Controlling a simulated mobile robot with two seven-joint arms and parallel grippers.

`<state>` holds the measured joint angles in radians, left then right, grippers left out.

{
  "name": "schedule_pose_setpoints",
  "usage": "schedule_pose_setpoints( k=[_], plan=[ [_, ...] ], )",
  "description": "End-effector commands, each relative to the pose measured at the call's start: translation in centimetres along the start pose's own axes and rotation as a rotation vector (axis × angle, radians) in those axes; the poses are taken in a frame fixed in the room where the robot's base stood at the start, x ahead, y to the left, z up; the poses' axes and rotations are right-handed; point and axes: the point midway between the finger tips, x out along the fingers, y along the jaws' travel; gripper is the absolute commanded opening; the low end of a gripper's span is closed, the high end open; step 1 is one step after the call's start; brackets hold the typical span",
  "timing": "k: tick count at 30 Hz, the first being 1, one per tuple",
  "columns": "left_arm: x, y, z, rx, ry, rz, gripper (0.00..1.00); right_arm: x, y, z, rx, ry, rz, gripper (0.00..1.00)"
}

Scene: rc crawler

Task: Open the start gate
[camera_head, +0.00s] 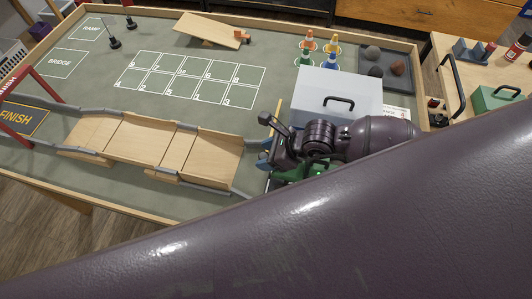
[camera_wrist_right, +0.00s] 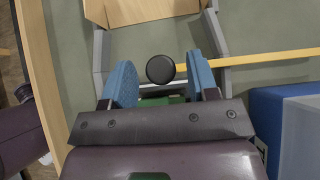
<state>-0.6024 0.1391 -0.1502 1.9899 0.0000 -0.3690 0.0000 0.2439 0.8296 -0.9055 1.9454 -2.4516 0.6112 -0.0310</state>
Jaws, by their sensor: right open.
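A yellow bar (camera_head: 278,110), which looks like the start gate's arm, points away from the track beside the white box. A round black knob (camera_wrist_right: 160,69) shows between the finger lines, apart from both fingers. My right gripper (camera_head: 265,153) is at the near end of the track; its blue fingers (camera_wrist_right: 160,82) are spread. A green object (camera_head: 287,174) lies partly hidden under it. My left gripper is not in view.
A wooden bridge (camera_head: 140,140) with grey rails leads left to the red finish arch (camera_head: 30,80). A white box (camera_head: 335,97) with a black handle stands close behind my right gripper. Cones (camera_head: 331,55) and a tray of stones (camera_head: 398,82) lie beyond.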

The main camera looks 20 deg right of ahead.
Motion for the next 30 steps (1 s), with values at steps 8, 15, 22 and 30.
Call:
schedule_pose_setpoints(
  k=[8, 15, 22, 30],
  plan=[
    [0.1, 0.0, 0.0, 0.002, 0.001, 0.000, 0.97, 0.4, 0.0, 0.1, -0.001, -0.001, -0.001, 0.54],
    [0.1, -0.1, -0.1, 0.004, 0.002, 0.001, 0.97, 0.4, 0.0, 0.1, -0.001, -0.001, 0.000, 0.33],
    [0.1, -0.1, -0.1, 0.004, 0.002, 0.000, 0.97, 0.4, 0.0, 0.0, -0.001, -0.001, 0.000, 0.00],
    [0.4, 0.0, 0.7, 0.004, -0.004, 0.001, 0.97, 0.6, -1.6, -0.2, 0.000, 0.003, -0.002, 0.00]
  ],
)
